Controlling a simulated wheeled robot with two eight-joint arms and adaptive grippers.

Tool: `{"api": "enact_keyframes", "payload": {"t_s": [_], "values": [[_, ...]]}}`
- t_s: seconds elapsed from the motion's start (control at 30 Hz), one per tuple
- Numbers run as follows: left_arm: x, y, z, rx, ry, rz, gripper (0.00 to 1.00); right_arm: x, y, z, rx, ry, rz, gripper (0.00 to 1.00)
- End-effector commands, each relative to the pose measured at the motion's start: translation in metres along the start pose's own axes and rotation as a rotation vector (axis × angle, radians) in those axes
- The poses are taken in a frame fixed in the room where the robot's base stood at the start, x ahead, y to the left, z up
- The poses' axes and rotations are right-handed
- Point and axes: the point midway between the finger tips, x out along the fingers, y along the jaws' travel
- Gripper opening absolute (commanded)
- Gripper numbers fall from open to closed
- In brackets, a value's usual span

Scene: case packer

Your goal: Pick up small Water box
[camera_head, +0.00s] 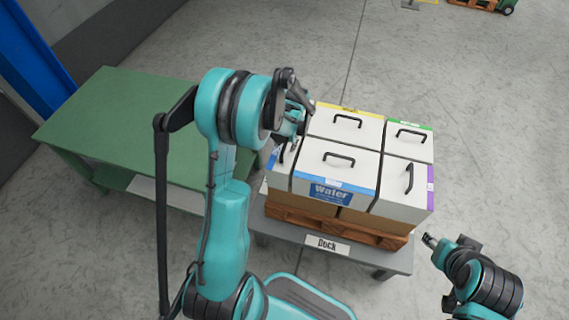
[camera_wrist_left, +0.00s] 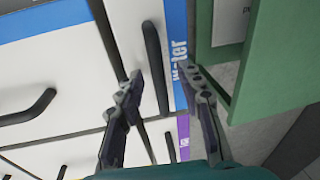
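The small Water box (camera_head: 283,172) is the narrow white box at the left of the group, partly hidden behind my left arm. In the left wrist view its white top carries a black handle (camera_wrist_left: 155,65) and a blue strip (camera_wrist_left: 177,50) with partly covered lettering. My left gripper (camera_head: 293,130) is above this box. In the wrist view the left gripper (camera_wrist_left: 165,80) is open and empty, with the handle showing between its fingers; contact cannot be told. My right gripper (camera_head: 430,240) is off the dock's right corner, its fingers too small to read.
A larger box labelled Water (camera_head: 335,176) stands beside it, with other handled boxes (camera_head: 345,127) behind and right. They stand on a wooden pallet (camera_head: 335,227) on the grey Dock table (camera_head: 400,262). A green table (camera_head: 130,120) is at left. The floor at right is clear.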

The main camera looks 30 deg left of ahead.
Motion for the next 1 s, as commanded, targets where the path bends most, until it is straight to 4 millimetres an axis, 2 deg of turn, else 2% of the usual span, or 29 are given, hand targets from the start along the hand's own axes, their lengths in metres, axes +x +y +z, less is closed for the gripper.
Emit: {"api": "enact_keyframes", "payload": {"t_s": [0.03, 0.23, 0.37, 0.4, 0.87, 1.0], "values": [[0.005, 0.0, 0.0, 0.0, 0.0, 0.0, 0.37, 0.002, 0.0, 0.001, 0.0, 0.0, 0.0, 0.4], [0.003, 0.0, 0.0, 0.0, 0.0, 0.0, 0.37, 0.001, 0.0, 0.0, 0.0, 0.0, 0.0, 0.4], [0.003, 0.0, 0.0, 0.0, 0.0, 0.0, 0.03, 0.001, 0.0, 0.0, 0.0, 0.0, 0.0, 0.4], [0.003, 0.0, 0.0, 0.0, 0.0, 0.0, 0.0, 0.001, 0.0, 0.0, 0.0, 0.0, 0.0, 0.4], [0.002, 0.0, 0.0, 0.0, 0.0, 0.0, 0.0, 0.0, 0.0, 0.0, 0.0, 0.0, 0.0, 0.4], [-0.013, -0.002, -0.002, 0.0, 0.001, 0.0, 0.0, -0.006, 0.0, -0.004, 0.0, 0.0, 0.0, 0.4]]}}
